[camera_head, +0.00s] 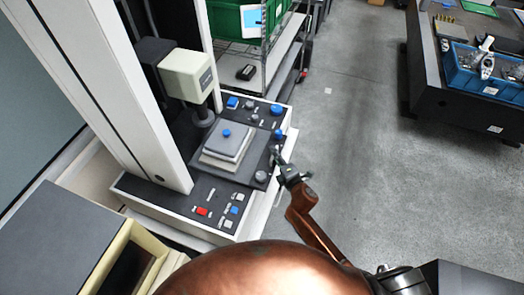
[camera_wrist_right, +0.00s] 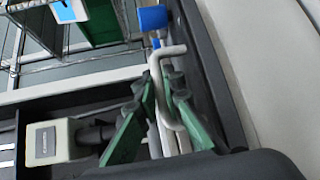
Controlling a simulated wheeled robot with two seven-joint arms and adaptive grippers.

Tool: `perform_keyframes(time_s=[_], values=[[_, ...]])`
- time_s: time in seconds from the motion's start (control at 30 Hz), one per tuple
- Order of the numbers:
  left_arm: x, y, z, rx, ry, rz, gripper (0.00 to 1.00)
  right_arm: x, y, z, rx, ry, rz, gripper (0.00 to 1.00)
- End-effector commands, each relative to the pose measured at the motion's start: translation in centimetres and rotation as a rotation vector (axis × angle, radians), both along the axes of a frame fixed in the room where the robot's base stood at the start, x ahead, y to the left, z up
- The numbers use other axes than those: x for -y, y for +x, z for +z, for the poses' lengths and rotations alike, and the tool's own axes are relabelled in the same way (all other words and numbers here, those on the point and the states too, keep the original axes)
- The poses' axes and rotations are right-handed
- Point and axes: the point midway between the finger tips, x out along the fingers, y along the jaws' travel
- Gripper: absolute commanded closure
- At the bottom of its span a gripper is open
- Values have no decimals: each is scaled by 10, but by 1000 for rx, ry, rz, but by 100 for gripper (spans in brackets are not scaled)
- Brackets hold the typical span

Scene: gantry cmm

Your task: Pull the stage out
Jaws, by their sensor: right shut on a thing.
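The stage (camera_head: 262,152) is a dark plate on the machine's base in the head view. A stepped grey block (camera_head: 228,145) with a blue knob sits on it. My right gripper (camera_head: 284,170) is at the front edge of the stage. In the right wrist view, its green fingers (camera_wrist_right: 164,84) are shut on a pale bent bar handle (camera_wrist_right: 166,122), with one finger on each side. The handle is largely hidden by the gripper in the head view. My left gripper is not in view.
A cream measuring head (camera_head: 187,74) hangs from the column above the stage's far side. Red, blue and white buttons (camera_head: 203,211) lie on the base. Open grey floor (camera_head: 350,160) is right of the machine. A dark table (camera_head: 430,80) with a blue bin stands at the upper right.

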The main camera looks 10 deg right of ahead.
Motion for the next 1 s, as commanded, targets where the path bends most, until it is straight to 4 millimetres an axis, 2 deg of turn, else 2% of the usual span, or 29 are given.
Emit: perform_keyframes(time_s=[0.1, 0.23, 0.37, 0.5, 0.53, 0.63, 0.77, 1.0], values=[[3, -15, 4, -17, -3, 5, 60, 17, -6, 2, 2, 2, 3, 100], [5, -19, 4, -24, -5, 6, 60, 27, -10, 2, 3, 5, 0, 100], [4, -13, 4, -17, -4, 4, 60, 32, -12, 1, 4, 6, -6, 100], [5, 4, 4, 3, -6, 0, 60, 34, -13, 1, 4, 6, -10, 100], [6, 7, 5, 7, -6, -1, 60, 34, -13, 1, 4, 6, -10, 91], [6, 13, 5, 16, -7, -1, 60, 34, -13, 1, 3, 6, -10, 84], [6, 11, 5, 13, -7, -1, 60, 33, -13, 2, 4, 6, -9, 75], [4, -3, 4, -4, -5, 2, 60, 31, -12, 2, 5, 6, -6, 74]])
